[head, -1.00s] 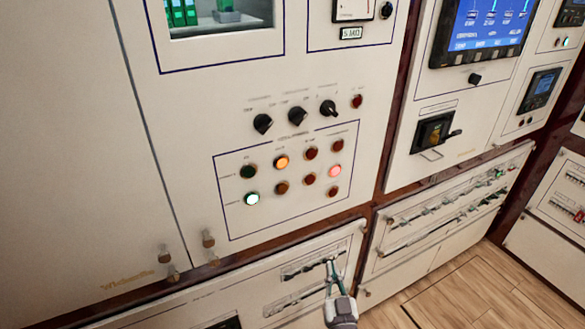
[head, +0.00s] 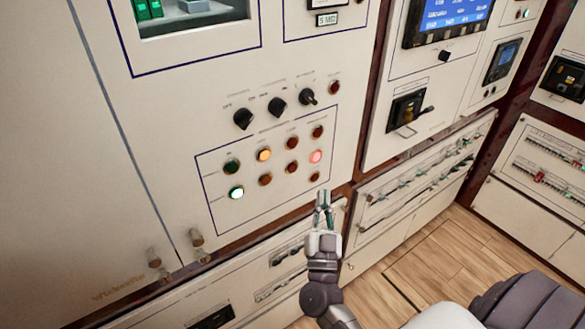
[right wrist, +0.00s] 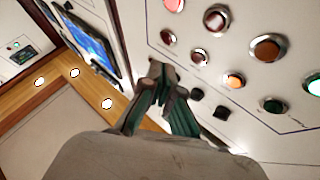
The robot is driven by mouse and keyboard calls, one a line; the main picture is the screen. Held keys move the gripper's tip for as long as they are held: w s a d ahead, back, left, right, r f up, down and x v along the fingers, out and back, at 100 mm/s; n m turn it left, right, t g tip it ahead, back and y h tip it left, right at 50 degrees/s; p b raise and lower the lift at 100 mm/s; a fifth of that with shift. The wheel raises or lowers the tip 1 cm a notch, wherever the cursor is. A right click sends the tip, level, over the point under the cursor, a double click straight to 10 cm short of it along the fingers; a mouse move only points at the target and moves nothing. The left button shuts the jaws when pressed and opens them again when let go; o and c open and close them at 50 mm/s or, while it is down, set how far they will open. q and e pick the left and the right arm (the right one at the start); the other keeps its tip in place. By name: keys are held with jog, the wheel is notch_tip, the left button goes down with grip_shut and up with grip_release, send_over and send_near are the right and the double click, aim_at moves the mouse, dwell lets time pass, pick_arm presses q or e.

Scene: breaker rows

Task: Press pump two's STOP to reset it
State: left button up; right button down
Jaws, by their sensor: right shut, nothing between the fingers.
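The framed button panel (head: 215,215) on the white cabinet carries rows of round lamps or buttons. Its labels are too small to read, so I cannot tell which is pump two's STOP. An orange one (head: 264,155), a pale green one (head: 236,192) and a red one (head: 316,157) are lit. A dark red button (head: 314,177) sits at the lower right. My right gripper (head: 324,198) is shut and empty, just below that button in the head view; contact is not visible. In the right wrist view its fingertips (right wrist: 165,78) appear beside the buttons. My left gripper is not in view.
Black rotary knobs (head: 278,107) and a small red button (head: 334,87) sit above the panel. A breaker row cabinet (head: 350,235) and a screen (head: 445,15) are to the right. Wooden floor (head: 440,265) shows below.

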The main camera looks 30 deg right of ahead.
aim_at(293, 168)
jog(key=w+b, duration=0.2)
jog(key=w, duration=0.6)
jog(key=shift+w+a+b, duration=0.3)
jog(key=shift+a+b, duration=0.05)
jog(key=shift+b, duration=0.05)
jog(key=shift+w, duration=0.15)
dwell(1.0)
jog(key=shift+w, duration=0.3)
jog(key=shift+w, duration=0.35)
dwell(0.7)
jog(key=shift+s, duration=0.15)
jog(key=shift+s+p, duration=0.4)
jog(key=shift+s, duration=0.3)
